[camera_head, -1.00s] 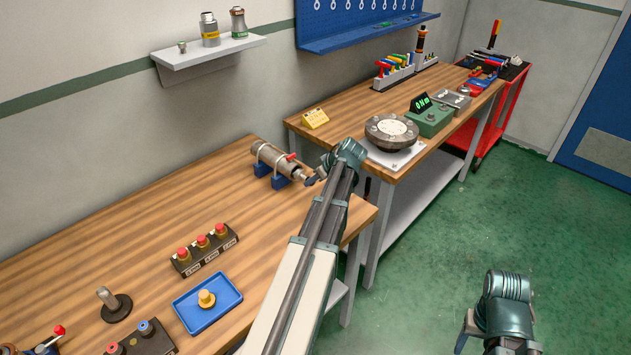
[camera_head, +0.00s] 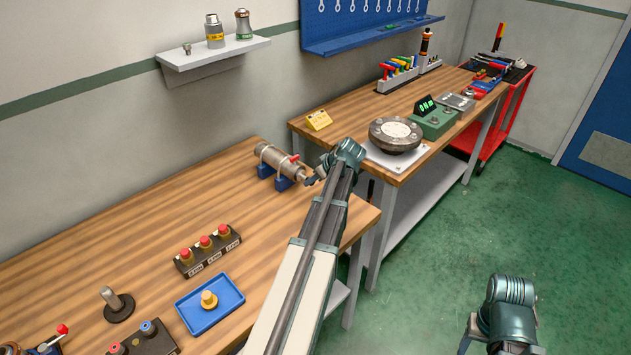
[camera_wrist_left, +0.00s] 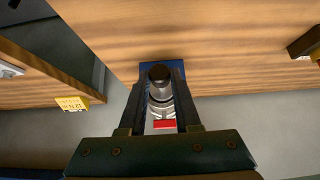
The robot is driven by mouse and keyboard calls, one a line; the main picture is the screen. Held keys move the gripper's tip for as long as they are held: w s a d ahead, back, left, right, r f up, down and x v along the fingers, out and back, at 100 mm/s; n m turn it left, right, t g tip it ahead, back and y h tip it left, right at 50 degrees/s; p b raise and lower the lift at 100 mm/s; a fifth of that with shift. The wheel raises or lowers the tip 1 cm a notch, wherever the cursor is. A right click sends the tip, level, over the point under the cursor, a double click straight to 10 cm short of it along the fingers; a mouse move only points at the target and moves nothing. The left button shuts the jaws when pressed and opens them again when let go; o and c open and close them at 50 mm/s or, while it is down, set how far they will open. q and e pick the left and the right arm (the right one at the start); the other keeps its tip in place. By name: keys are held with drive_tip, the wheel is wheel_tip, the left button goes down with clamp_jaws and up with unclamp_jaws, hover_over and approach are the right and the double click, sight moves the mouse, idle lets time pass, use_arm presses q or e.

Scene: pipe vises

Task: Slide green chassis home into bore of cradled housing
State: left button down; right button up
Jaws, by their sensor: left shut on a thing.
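The housing (camera_head: 275,160) is a silver-grey cylinder lying on blue cradle blocks on the near bench, with a red lever on its right part. My left gripper (camera_head: 311,181) is at the housing's right end. In the left wrist view my left gripper (camera_wrist_left: 159,82) is shut on a dark round end piece (camera_wrist_left: 159,73), in line with the silver body (camera_wrist_left: 160,105). I take this piece to be an end of the chassis. No green part of it shows, so how deep it sits in the bore cannot be told.
A button box (camera_head: 207,251), a blue tray (camera_head: 209,305) with a yellow knob and a black-based metal post (camera_head: 118,305) stand nearer on the bench. A second bench carries a round flange (camera_head: 396,134) and a yellow block (camera_head: 318,120). The bench behind the housing is clear.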

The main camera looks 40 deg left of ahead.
use_arm(q)
drive_tip(key=shift+w+a, duration=0.1)
drive_tip(key=shift+a, duration=1.05)
drive_tip(key=c, duration=0.5)
unclamp_jaws()
drive_tip(key=shift+c, duration=0.2)
drive_tip(key=p+v, duration=1)
drive_tip(key=v, duration=0.4)
drive_tip(key=shift+p, duration=0.35)
drive_tip(key=shift+f, duration=0.1)
drive_tip(key=s+d+f+m+h, duration=0.2)
drive_tip(key=s+d+m, duration=0.4)
drive_tip(key=d, duration=0.8)
drive_tip(key=s+d+f+m+h, duration=0.1)
drive_tip(key=s+d+m, duration=0.4)
drive_tip(key=d, duration=0.9)
drive_tip(key=s+d+f+m+h+b, duration=0.1)
drive_tip(key=s+d+f+m+h, duration=0.1)
drive_tip(key=s+d+m, duration=0.4)
drive_tip(key=d+m+h, duration=0.1)
drive_tip(key=d+m, duration=0.3)
drive_tip(key=d, duration=0.4)
drive_tip(key=shift+s+d+f+g+h, duration=0.3)
drive_tip(key=shift+d+f+g, duration=0.05)
drive_tip(key=shift+f+g, duration=0.05)
